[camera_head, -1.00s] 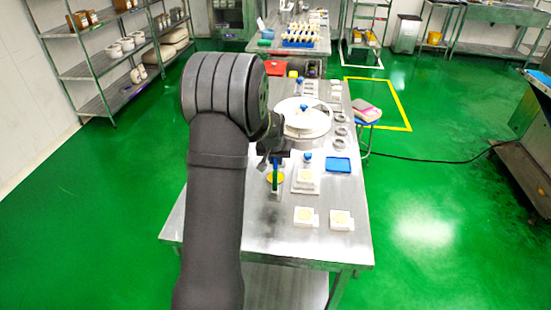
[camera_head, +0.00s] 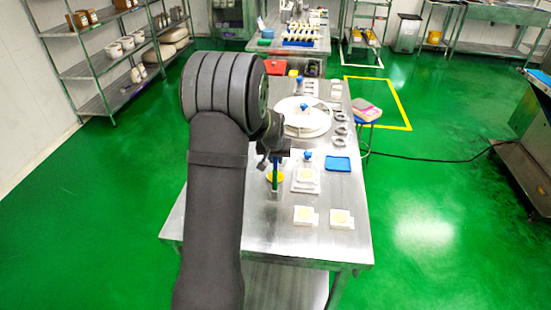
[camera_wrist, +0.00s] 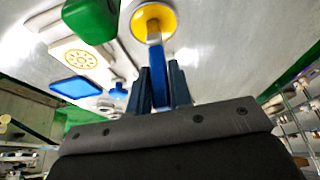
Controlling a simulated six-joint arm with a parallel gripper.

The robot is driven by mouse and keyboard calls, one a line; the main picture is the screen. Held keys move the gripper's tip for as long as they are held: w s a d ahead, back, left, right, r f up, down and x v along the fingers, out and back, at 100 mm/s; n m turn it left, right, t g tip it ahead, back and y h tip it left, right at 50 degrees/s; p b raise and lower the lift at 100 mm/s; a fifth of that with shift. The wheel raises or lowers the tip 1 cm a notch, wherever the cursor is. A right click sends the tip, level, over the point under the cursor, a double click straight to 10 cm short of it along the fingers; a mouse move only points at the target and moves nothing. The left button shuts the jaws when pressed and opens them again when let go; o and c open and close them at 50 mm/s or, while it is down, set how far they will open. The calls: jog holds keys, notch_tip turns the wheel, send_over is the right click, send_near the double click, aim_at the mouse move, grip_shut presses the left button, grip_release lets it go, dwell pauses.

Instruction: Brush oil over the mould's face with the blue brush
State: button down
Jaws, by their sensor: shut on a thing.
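My gripper (camera_wrist: 160,88) is shut on the blue brush (camera_wrist: 157,72), with the bristle end pointing away from the wrist. In the wrist view the brush's pale end overlaps the round dish of yellow oil (camera_wrist: 150,14); whether it touches the oil I cannot tell. In the head view my gripper (camera_head: 274,157) is above the yellow dish (camera_head: 276,176), left of the mould (camera_head: 306,175). The cream mould with a yellow pattern on its face shows in the wrist view (camera_wrist: 80,60), apart from the brush.
A green block-like thing (camera_wrist: 92,18) is close to the brush in the wrist view. A blue-knobbed tool (camera_head: 308,155) and a blue tray (camera_head: 340,164) are behind and right of the mould. Two pale square pieces (camera_head: 304,215) (camera_head: 341,218) lie at the front. A round white drum (camera_head: 302,117) stands farther back.

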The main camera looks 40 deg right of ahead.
jog(key=shift+r, duration=3.45)
jog(key=w+a+f+n+y, duration=0.1)
jog(key=w+a+f+n, duration=0.1)
jog(key=w+a, duration=0.6)
jog(key=w+a+f+n+t+y, duration=0.1)
jog(key=w+a+f+n, duration=0.25)
jog(key=a, duration=0.85)
jog(key=w+a+f+n, duration=0.2)
jog(key=w+a, duration=0.5)
jog(key=a, duration=0.3)
jog(key=s+a+f, duration=0.4)
jog(key=s+a, duration=0.3)
jog(key=a, duration=0.2)
jog(key=s+a+f+n+y, duration=0.1)
jog(key=s+a+f, duration=0.4)
jog(key=s+a, duration=0.2)
jog(key=shift+s+a+f, duration=0.25)
jog(key=shift+s+a, duration=0.15)
jog(key=shift+a, duration=0.45)
jog(key=shift+n, duration=0.25)
